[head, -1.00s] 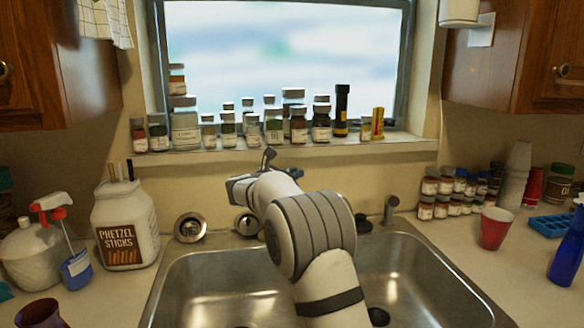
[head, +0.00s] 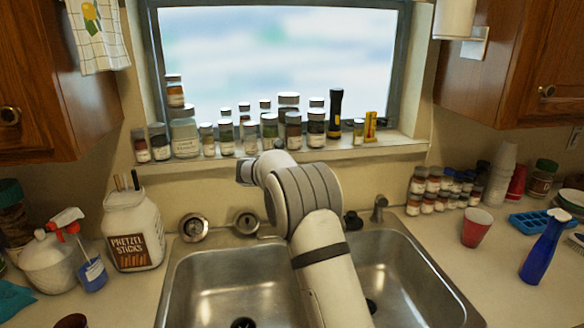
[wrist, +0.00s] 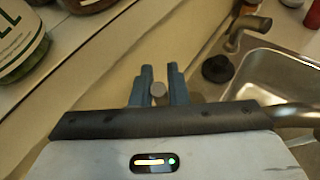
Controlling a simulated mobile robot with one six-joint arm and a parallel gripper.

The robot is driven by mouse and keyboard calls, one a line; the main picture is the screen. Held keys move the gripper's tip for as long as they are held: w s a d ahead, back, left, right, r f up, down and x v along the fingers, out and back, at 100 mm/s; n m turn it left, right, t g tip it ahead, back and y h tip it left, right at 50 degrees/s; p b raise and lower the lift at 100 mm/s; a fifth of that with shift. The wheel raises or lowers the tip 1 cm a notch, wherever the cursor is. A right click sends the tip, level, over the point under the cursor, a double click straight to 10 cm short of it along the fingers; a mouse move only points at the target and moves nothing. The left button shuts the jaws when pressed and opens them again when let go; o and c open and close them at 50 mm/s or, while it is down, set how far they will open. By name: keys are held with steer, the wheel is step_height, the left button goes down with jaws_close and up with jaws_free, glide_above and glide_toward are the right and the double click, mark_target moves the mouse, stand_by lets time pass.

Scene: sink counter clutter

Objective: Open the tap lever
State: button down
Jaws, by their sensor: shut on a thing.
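The tap lever shows in the wrist view as a small grey round end (wrist: 158,90) between the two blue fingers of my gripper (wrist: 160,72). The fingers are shut on it. In the head view my gripper (head: 247,172) is behind the sink, below the window sill, and its fingertips are not clear.
The double sink (head: 215,300) lies below my arm. Several bottles (head: 293,130) line the sill close behind my gripper. A dark stopper (wrist: 217,69) and a small metal spout (wrist: 250,25) stand to the right. The pretzel jar (head: 133,230) stands left, a red cup (head: 477,228) right.

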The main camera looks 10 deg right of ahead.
stand_by(0.3)
steer(key=c, duration=1.4)
jaws_free()
steer(key=b+v, duration=0.2)
steer(key=v, duration=0.5)
steer(key=shift+s+a+r, duration=0.15)
steer(key=shift+a, duration=0.15)
